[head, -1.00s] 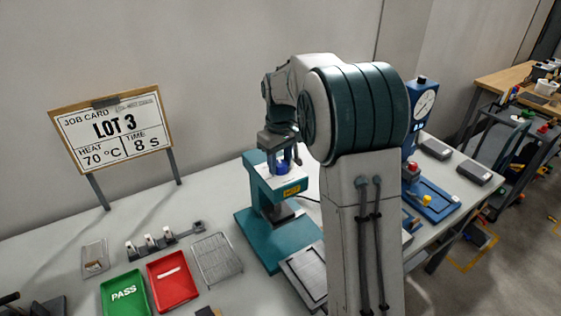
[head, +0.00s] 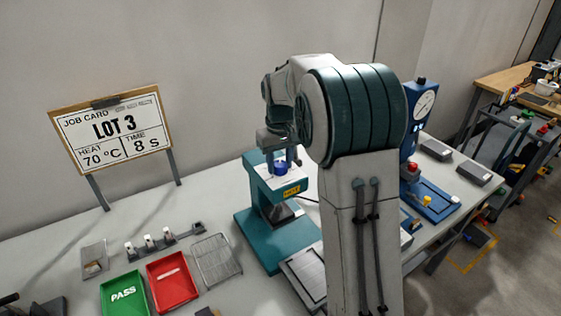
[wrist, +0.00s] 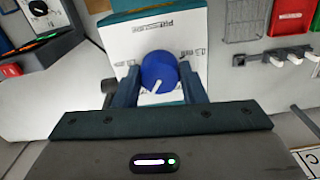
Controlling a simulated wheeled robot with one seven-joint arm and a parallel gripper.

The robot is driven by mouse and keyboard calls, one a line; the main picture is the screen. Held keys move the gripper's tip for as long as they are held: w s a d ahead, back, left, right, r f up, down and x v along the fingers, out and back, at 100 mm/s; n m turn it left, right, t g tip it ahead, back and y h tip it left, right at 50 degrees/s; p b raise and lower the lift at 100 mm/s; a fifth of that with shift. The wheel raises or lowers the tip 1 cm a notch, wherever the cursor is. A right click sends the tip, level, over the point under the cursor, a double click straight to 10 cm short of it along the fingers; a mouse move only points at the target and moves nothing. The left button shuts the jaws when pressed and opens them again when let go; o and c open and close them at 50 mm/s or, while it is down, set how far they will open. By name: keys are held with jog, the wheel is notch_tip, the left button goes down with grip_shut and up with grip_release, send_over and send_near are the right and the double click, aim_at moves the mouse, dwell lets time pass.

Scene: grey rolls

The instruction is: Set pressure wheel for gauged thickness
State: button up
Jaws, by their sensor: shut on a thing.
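The blue pressure wheel (wrist: 158,72) sits on a white marked dial plate on top of the teal press (head: 272,240). In the wrist view its white pointer line points down and slightly left, and the plate's small markings are too blurred to read. My gripper (wrist: 160,86) is shut on the wheel, with a dark teal finger on each side of it. In the head view the wheel (head: 280,168) shows just below my gripper (head: 279,160). The job card (head: 112,130) reads LOT 3, heat 70 °C, time 8 s.
A green PASS tray (head: 124,296), a red tray (head: 172,282) and a wire rack (head: 216,260) stand left of the press. A blue gauge stand (head: 420,120) with a round dial is at the right, partly behind my arm. A yellow HOT label (head: 291,190) marks the press.

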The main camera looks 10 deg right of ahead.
aim_at(280, 164)
jog(key=o, duration=1)
jog(key=shift+r, duration=0.1)
notch_tip(280, 164, up, 14)
jog(key=shift+f+b, duration=0.1)
jog(key=shift+b, duration=0.35)
jog(key=shift+s, duration=0.1)
jog(key=s+f+m+t, duration=0.1)
jog(key=s+f, duration=0.2)
jog(key=s, duration=0.6)
jog(key=s+f+t, duration=0.1)
jog(key=s+f, duration=0.3)
jog(key=s, duration=0.5)
jog(key=s+f+m+t, duration=0.1)
jog(key=s+f, duration=0.3)
jog(key=s, duration=0.6)
jog(key=shift+f+m+t, duration=0.1)
jog(key=shift+m+t, duration=0.2)
